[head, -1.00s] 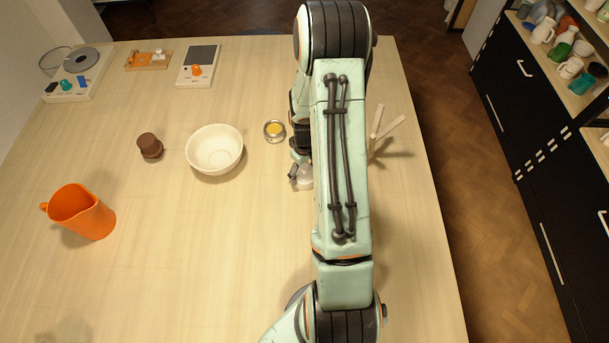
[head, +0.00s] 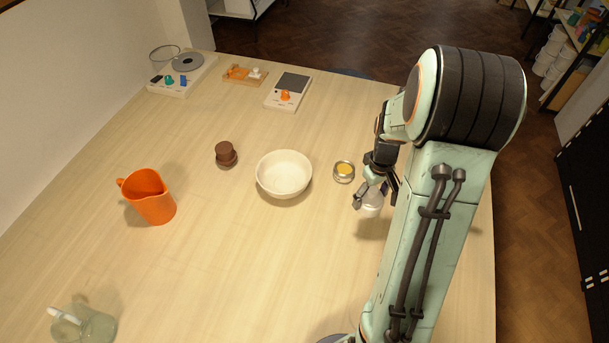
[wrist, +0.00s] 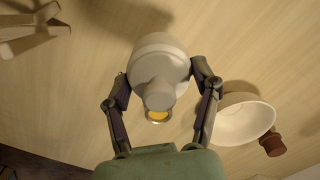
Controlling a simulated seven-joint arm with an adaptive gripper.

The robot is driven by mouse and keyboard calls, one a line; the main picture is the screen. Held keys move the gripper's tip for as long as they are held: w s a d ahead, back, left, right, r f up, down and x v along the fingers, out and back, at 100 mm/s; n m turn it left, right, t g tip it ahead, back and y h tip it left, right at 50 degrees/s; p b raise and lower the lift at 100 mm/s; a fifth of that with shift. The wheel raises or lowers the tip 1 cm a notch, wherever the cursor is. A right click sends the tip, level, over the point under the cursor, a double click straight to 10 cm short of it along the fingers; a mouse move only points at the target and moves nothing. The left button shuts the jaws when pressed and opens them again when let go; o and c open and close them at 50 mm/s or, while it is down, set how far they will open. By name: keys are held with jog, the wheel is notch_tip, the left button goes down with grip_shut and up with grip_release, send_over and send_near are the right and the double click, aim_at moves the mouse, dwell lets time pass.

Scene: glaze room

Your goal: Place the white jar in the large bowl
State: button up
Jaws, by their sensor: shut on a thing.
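The white jar (wrist: 160,62) is between the two fingers of my gripper (wrist: 160,88) in the wrist view, with a finger against each side. In the head view the jar (head: 371,204) hangs below my gripper (head: 374,190), and its shadow on the table suggests it is held above the surface. The large bowl (head: 284,175) is white, upright and looks empty. It stands to the left of my gripper in the head view. In the wrist view the bowl (wrist: 243,120) is at the right, apart from the jar.
A small tin with yellow contents (head: 344,171) stands between bowl and gripper. A brown stacked piece (head: 226,154) and an orange jug (head: 150,197) are left of the bowl. A glass jar (head: 85,325) is at front left. A wooden stand (wrist: 32,32) shows in the wrist view.

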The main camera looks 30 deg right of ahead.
jog(key=n, duration=0.3)
jog(key=shift+s+a, duration=0.15)
jog(key=shift+s, duration=0.05)
jog(key=w+a+r+n, duration=0.2)
jog(key=w+a+n, duration=0.1)
jog(key=a+n, duration=0.35)
jog(key=w+a+r+n, duration=0.2)
jog(key=w+a+n, duration=0.2)
jog(key=a+n, duration=0.25)
send_over(284, 184)
jog(key=s, duration=0.1)
notch_tip(284, 184, down, 9)
jog(key=shift+r, duration=0.1)
jog(key=shift+w+f, duration=0.3)
jog(key=shift+f, duration=0.1)
jog(key=shift+w+f, duration=0.2)
jog(key=shift+f, duration=1.5)
jog(key=shift+f, duration=0.1)
